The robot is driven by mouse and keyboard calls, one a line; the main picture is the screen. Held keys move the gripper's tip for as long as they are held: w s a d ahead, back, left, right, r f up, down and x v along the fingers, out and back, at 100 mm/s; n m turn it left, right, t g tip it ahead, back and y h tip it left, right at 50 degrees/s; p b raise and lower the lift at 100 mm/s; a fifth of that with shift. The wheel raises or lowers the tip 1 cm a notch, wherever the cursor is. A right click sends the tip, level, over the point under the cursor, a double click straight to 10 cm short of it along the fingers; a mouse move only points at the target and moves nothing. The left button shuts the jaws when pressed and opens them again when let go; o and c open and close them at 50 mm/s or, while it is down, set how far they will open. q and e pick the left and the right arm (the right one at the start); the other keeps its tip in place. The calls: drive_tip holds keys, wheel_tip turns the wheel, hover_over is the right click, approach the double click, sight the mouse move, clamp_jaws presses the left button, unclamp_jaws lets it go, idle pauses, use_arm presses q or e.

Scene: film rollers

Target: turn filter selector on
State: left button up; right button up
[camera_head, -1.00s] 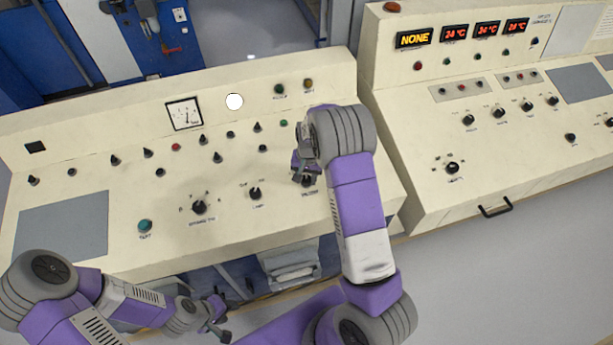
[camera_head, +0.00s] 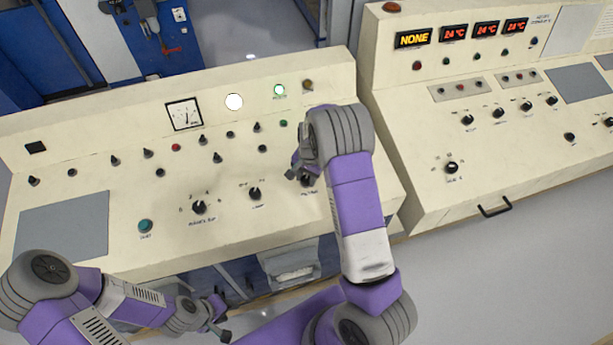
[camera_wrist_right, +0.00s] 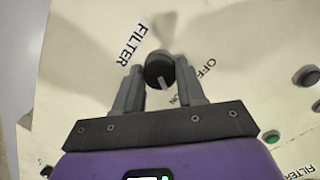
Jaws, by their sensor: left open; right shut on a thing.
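The filter selector (camera_head: 307,181) is a black round knob on the sloping cream panel, mostly hidden by my right gripper (camera_head: 301,174) in the head view. In the right wrist view the knob (camera_wrist_right: 158,70) sits between the two fingers of my right gripper (camera_wrist_right: 160,82), which is shut on it. Its white pointer mark faces the partly hidden ON label; OFF is to the right and FILTER to the left. A green lamp (camera_head: 279,90) at the top of the panel is lit. My left gripper (camera_head: 221,320) is open and empty, low in front of the desk.
A lamp selector (camera_head: 256,194) and another rotary selector (camera_head: 199,207) stand left of the filter selector. A teal button (camera_head: 145,226) is further left. A second console (camera_head: 430,200) with displays stands at the right. Floor is clear in front of it.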

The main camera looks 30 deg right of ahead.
sight(308, 179)
drive_tip(key=o, duration=1.1)
drive_tip(key=shift+c, duration=0.2)
drive_tip(key=r, duration=0.7)
drive_tip(key=shift+s+d+r, duration=0.2)
drive_tip(key=shift+r, duration=0.1)
